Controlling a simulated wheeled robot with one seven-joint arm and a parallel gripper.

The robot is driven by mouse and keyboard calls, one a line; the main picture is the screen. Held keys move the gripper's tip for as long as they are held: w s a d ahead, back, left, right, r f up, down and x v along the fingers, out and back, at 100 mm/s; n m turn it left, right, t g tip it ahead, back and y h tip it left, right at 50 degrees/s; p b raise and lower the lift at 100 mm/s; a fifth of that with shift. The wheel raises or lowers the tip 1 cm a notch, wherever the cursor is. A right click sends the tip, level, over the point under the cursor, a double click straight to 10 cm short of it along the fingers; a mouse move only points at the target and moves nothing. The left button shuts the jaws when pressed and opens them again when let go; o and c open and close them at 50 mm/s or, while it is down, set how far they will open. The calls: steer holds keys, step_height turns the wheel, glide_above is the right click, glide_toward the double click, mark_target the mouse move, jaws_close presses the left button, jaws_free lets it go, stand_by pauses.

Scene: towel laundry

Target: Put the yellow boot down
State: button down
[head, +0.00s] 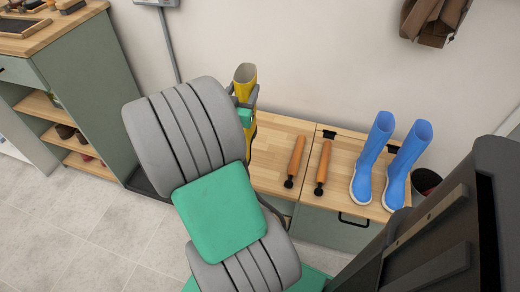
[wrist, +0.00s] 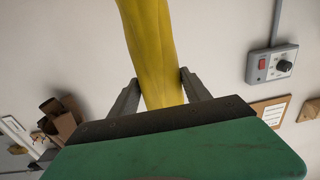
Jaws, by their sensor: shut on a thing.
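The yellow boot (head: 245,74) shows in the head view near the wall, at the left end of the wooden bench top (head: 276,139). Its top opening faces up and it looks roughly upright. My gripper (head: 244,93) is shut on it. In the wrist view the yellow boot (wrist: 153,50) runs up between the two fingers of my gripper (wrist: 154,90), which press on its sides. My arm hides the lower part of the boot in the head view, so I cannot tell whether its sole touches the bench.
Two wooden-handled tools (head: 296,160) (head: 322,166) lie on the bench, right of the boot. A pair of blue boots (head: 370,160) (head: 404,165) stands further right. A green cabinet with shelves (head: 85,80) is at the left. A control box (wrist: 271,64) is on the wall.

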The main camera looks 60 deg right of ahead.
steer(key=shift+s+d+f+g, duration=0.2)
steer(key=shift+s+d+g, duration=0.15)
steer(key=shift+s, duration=0.2)
steer(key=shift+d+f, duration=0.1)
steer(key=shift+d, duration=0.25)
steer(key=w+d+f+b, duration=0.1)
steer(key=w+d+f, duration=0.1)
steer(key=d+f, duration=0.4)
steer(key=w+d+f+b, duration=0.2)
steer(key=d+f, duration=0.4)
steer(key=shift+w+d+f, duration=0.25)
steer(key=shift+w+f, duration=0.05)
steer(key=shift+f, duration=0.05)
steer(key=shift+f, duration=0.15)
steer(key=c, duration=0.5)
jaws_free()
